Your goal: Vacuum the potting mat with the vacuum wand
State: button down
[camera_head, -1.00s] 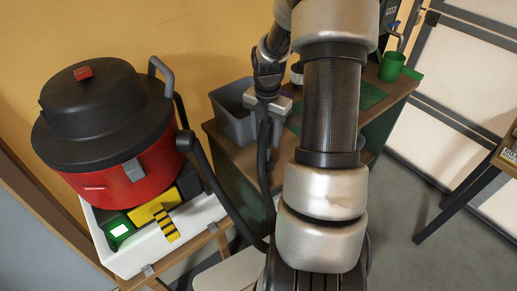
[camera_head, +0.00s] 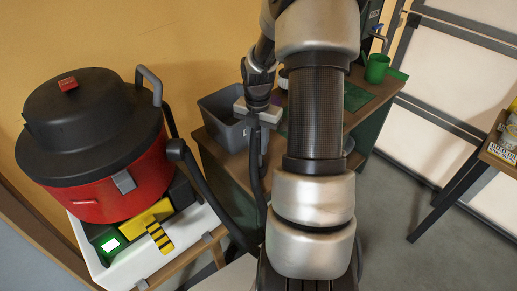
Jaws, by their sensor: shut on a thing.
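The potting mat (camera_head: 358,97) is a flat green sheet on the wooden bench top, partly hidden behind my arm. My gripper (camera_head: 258,112) is shut on the vacuum wand (camera_head: 254,165), a dark tube that hangs down from the jaws in front of the bench. The wand is to the left of the visible mat and apart from it. Its lower end is hidden. The red and black vacuum (camera_head: 95,140) stands at the left, and a black hose (camera_head: 205,185) runs from it down toward my arm's base.
A grey bin (camera_head: 222,122) stands on the bench close by my gripper. A green mug (camera_head: 377,68) stands at the bench's far right. Another table (camera_head: 500,150) is at the right edge; floor between is clear.

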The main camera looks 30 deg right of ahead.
jog(key=shift+r+p, duration=0.75)
jog(key=shift+p, duration=0.05)
dwell(0.4)
jog(key=shift+r+p, duration=4.7)
jog(key=shift+r, duration=0.65)
